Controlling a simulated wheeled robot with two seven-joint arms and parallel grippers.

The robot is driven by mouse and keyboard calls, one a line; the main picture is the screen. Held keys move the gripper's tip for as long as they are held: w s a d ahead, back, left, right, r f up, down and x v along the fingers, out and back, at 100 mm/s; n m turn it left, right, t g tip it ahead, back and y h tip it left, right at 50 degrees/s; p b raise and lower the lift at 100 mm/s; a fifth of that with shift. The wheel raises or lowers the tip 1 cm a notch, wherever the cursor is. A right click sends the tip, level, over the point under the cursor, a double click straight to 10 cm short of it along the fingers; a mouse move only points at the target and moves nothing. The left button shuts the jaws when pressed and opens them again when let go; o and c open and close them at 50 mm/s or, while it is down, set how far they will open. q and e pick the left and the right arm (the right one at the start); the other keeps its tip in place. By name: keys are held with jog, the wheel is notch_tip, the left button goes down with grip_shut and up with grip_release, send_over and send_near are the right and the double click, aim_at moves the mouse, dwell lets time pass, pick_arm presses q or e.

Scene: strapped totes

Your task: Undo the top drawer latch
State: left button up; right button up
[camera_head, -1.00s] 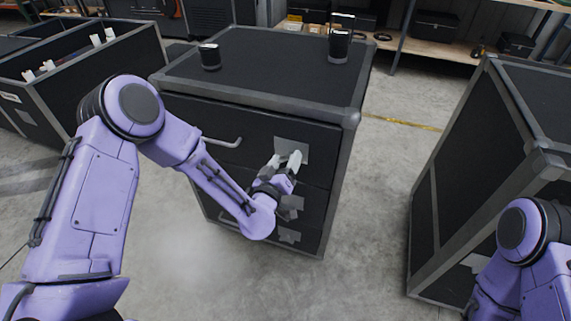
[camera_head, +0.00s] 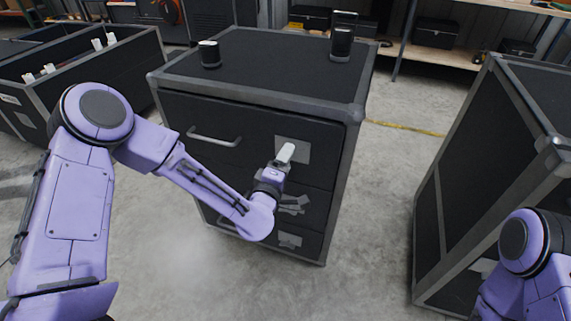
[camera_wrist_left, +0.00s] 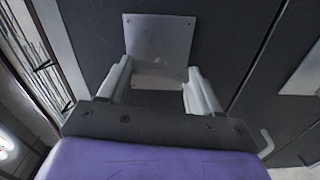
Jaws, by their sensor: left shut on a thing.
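The top drawer (camera_head: 245,125) of the black cabinet is closed, with a pull handle (camera_head: 214,139) on its left. The grey top latch plate (camera_head: 301,150) is near its right end. My left gripper (camera_head: 285,154) is at this latch, shut on its part in front of the plate. In the left wrist view, the fingers (camera_wrist_left: 160,84) stand either side of the pale latch piece (camera_wrist_left: 155,73) below the screwed plate (camera_wrist_left: 160,35). The fingers hide much of the latch in the head view. My right gripper is out of view; only part of its arm shows.
Lower latches (camera_head: 289,240) sit on the drawers below. Another black case (camera_head: 490,170) stands at right and an open tote (camera_head: 85,85) at left. Bare floor lies between the cabinets.

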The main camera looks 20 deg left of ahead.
pick_arm(q)
jog(key=shift+n, duration=0.7)
jog(key=o, duration=1.1)
jog(key=shift+c, duration=0.2)
jog(key=s+b, duration=0.2)
jog(key=s, duration=0.8)
jog(key=shift+s+a, duration=0.15)
jog(key=shift+s, duration=0.15)
